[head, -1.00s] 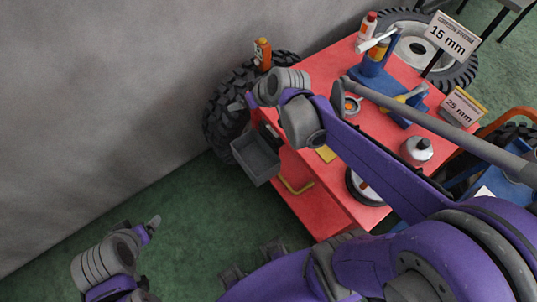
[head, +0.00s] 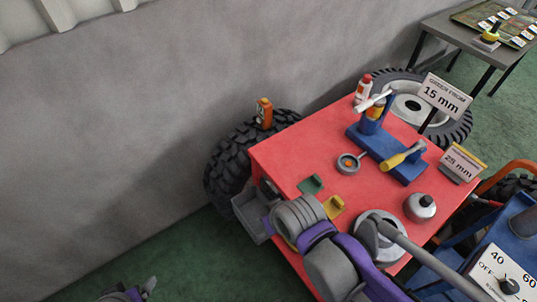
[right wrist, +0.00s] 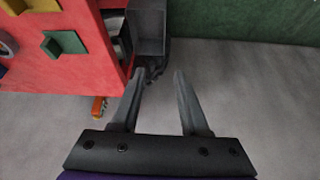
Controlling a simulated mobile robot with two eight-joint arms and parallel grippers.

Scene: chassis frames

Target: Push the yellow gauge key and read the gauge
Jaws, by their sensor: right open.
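The yellow key (head: 334,207), a small block, sits on the red cart top (head: 290,157) near its front edge, beside a green key (head: 311,184). In the right wrist view the green key (right wrist: 63,43) is at upper left, with a sliver of yellow at the top edge. My right wrist is just in front of the keys, apart from the yellow one. My right gripper (right wrist: 157,72) is open and empty; its fingers are hard to make out in the head view. A round, pale-faced disc (head: 391,222) is partly behind my arm; no reading shows. My left gripper (head: 148,285) is at lower left, mostly cut off.
A grey bin (head: 247,222) hangs on the cart's left side, close to my right wrist. A blue stand (head: 400,163), a grey pot (head: 420,207) and signs (head: 445,97) occupy the right half. A dial panel (head: 497,272) is at lower right.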

